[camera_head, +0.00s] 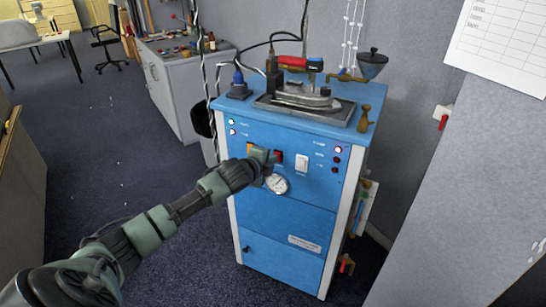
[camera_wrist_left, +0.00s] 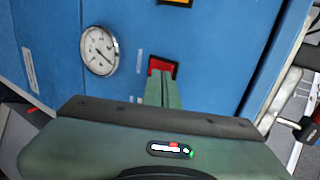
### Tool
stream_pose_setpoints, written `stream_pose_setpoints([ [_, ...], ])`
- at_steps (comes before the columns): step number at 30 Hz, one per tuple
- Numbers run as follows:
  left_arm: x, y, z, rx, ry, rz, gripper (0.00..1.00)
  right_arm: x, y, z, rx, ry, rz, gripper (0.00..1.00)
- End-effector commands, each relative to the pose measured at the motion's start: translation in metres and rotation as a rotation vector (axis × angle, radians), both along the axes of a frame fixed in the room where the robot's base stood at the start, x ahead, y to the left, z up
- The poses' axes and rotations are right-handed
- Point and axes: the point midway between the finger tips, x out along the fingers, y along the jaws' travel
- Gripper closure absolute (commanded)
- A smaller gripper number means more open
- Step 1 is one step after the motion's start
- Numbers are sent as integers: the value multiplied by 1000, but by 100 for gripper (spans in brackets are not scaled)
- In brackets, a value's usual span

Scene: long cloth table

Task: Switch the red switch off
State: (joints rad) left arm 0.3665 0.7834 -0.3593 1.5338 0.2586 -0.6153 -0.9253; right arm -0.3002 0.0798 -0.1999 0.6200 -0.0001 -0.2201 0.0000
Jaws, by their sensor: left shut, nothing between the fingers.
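The red switch (camera_wrist_left: 163,67) is on the blue front panel of the machine. In the left wrist view the shut fingertips of my left gripper (camera_wrist_left: 162,88) overlap its lower part; I cannot tell whether they touch it. In the head view my left gripper (camera_head: 270,158) is at the panel, just left of the red switch (camera_head: 278,156), and partly covers it. The fingers are together with nothing between them. Whether the switch is on or off cannot be made out. My right gripper does not show in either view.
The blue machine (camera_head: 290,210) carries an iron (camera_head: 305,97) on top. A grey wall stands close on the right.

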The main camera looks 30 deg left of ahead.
Motion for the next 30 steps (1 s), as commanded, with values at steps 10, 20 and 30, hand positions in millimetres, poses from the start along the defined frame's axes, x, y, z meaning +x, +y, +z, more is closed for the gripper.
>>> stream_pose_setpoints([
  [10, 12, 1, 1, -2, 2, 0, 100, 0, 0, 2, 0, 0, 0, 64],
  [20, 17, 2, 9, 0, 3, 0, 100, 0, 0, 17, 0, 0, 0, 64],
  [30, 16, 2, 6, -1, 4, 0, 100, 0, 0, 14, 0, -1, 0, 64],
])
